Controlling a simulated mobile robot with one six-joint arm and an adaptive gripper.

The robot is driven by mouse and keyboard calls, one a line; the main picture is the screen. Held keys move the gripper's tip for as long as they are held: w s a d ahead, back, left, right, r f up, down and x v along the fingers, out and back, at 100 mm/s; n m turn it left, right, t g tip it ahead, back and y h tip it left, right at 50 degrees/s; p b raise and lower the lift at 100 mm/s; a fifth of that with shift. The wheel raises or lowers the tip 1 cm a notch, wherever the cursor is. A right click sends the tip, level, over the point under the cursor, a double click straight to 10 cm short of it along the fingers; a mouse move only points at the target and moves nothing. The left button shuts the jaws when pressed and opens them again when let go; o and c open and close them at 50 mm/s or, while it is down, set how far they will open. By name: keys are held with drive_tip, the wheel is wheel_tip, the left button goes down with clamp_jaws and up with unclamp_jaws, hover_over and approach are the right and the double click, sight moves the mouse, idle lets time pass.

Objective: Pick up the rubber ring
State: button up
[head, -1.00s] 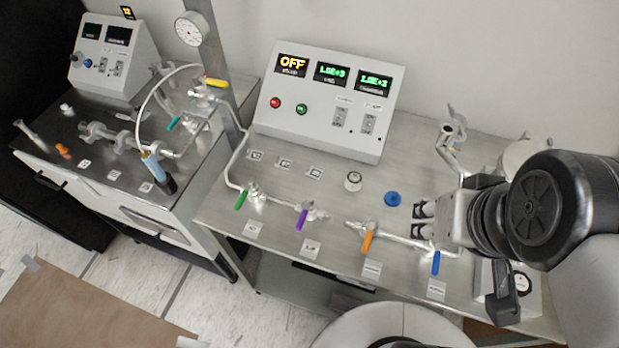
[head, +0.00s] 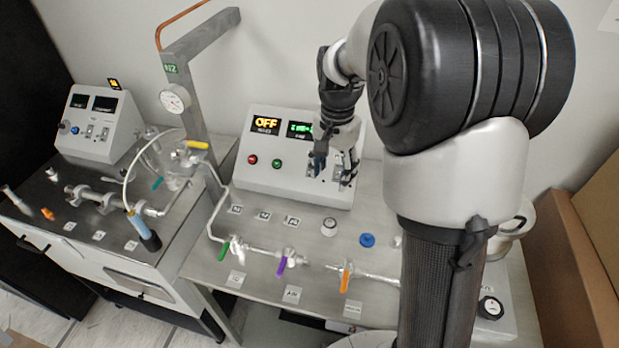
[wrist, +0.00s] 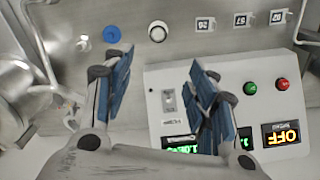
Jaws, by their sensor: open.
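My gripper (head: 334,172) is open and empty. It hangs in front of the control box, fingers down. In the wrist view its two blue-padded fingers (wrist: 160,66) stand apart over the box. A small round white piece with a dark rim (head: 329,225) lies on the metal bench; it shows beyond the fingers in the wrist view (wrist: 158,31). A blue round piece (head: 367,240) lies to its right, also in the wrist view (wrist: 112,34). I cannot tell for sure which small piece is the rubber ring. Neither is touched by my gripper.
The control box (head: 262,183) stands at the back of the bench. Pipes with green, purple (head: 282,265) and orange (head: 346,275) handles run along the front. A post with a gauge (head: 174,97) rises at left. My arm hides the bench's right part.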

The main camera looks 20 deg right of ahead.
drive_tip(key=shift+d+f+b, duration=0.15)
drive_tip(key=shift+f+b, duration=1.35)
drive_tip(key=shift+f, duration=2.95)
drive_tip(key=shift+d+f+b, duration=0.15)
drive_tip(key=shift+f+b, duration=1.35)
drive_tip(key=shift+f, duration=2.95)
drive_tip(key=shift+f, duration=0.25)
drive_tip(key=shift+c, duration=0.6)
drive_tip(key=c, duration=0.7)
